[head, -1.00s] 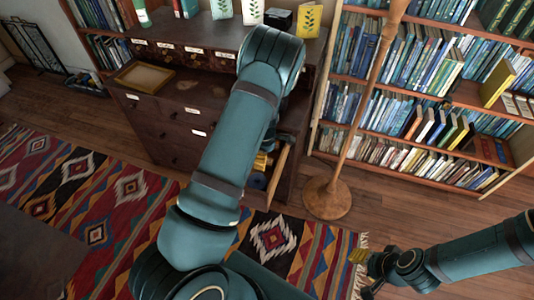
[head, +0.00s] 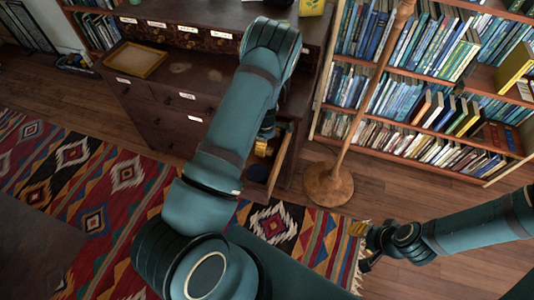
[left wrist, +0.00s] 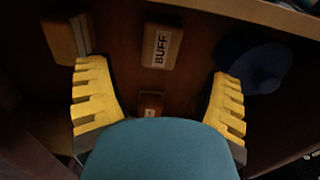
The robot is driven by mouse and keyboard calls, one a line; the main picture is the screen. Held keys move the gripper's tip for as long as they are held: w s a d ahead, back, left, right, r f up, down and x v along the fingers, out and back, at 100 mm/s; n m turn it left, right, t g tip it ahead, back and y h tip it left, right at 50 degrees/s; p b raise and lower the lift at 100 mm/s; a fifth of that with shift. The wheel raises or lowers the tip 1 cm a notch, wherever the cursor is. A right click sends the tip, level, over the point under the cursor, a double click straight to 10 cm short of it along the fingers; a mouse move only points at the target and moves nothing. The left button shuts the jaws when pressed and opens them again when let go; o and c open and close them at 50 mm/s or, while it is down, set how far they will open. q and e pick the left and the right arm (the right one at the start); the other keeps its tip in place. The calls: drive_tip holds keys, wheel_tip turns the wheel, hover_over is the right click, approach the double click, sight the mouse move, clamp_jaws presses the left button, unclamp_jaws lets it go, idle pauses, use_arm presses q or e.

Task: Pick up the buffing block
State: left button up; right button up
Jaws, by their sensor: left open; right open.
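The buffing block (left wrist: 160,47), a brown block with a pale "BUFF" label, lies in the drawer in the left wrist view. My left gripper (left wrist: 159,72) is open over the drawer, with its yellow fingers spread on either side and the block between and a little beyond their tips. No contact with it shows. In the head view the left gripper (head: 262,148) is at the open drawer (head: 281,160), mostly hidden by my arm, and the block cannot be made out. My right gripper (head: 360,247) is open and empty over the floor at the right.
The drawer also holds a brown block with a pale side (left wrist: 65,38), a smaller labelled brown block (left wrist: 150,104) and a dark blue round thing (left wrist: 255,67). A wooden stand (head: 329,184) and a bookcase (head: 420,135) stand right of the dark cabinet (head: 190,100).

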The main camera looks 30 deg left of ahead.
sight(267, 152)
use_arm(q)
drive_tip(key=shift+f+b, duration=0.8)
drive_tip(key=shift+f, duration=2.1)
drive_tip(key=c, duration=1.3)
